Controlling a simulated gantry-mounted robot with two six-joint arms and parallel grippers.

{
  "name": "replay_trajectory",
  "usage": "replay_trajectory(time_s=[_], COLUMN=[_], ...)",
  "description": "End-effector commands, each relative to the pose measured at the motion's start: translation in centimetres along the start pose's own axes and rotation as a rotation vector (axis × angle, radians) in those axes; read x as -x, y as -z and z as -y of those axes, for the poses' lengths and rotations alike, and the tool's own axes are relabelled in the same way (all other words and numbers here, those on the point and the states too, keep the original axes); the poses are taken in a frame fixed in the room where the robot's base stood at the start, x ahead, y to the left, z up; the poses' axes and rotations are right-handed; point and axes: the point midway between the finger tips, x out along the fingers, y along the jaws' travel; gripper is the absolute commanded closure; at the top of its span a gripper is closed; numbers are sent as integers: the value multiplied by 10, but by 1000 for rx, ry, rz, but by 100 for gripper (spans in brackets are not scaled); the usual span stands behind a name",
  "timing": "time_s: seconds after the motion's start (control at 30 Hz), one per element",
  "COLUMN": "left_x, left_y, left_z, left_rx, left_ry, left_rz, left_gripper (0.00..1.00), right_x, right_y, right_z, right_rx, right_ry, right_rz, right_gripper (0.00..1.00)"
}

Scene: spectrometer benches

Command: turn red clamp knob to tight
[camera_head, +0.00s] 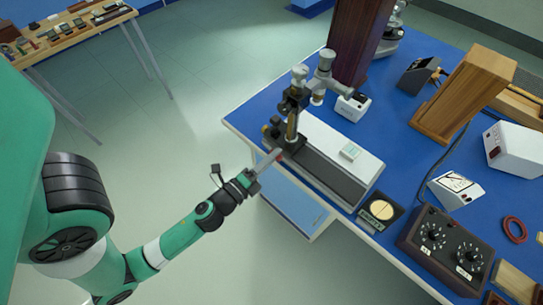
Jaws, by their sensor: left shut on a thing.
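The red clamp knob (282,157) shows only as a small reddish spot low on the left side of the black and brass spectrometer stand (292,122). My left gripper (276,156) reaches in from the lower left. Its grey fingers are shut on the knob and hide most of it, so I cannot read how far it is turned. My right gripper is not in view.
The stand is at the end of a long grey-white bench unit (335,158) near the left edge of the blue table (245,115). A round dial (381,209), a black two-knob box (440,245), white meters and a wooden block (465,92) stand to the right. Open floor lies left.

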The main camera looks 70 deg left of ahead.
Motion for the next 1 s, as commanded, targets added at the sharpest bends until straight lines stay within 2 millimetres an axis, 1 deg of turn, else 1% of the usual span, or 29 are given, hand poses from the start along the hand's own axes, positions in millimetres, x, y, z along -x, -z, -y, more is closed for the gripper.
replay_trajectory(time_s=[0.2,0.57,0.6,0.73,0.77,1.0], left_x=[0,0,0,0,0,0], left_y=[0,0,0,0,0,0], left_z=[0,0,0,0,0,0], left_rx=[-34,-38,-38,-37,-37,-36], left_ry=[0,0,0,0,0,0], left_rz=[0,0,0,0,0,0], left_gripper=[100,100,70,46,43,43], right_x=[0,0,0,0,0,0], right_y=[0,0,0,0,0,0], right_z=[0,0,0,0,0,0], right_rx=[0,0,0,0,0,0], right_ry=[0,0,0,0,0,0], right_rz=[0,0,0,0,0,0], right_gripper=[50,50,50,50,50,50])
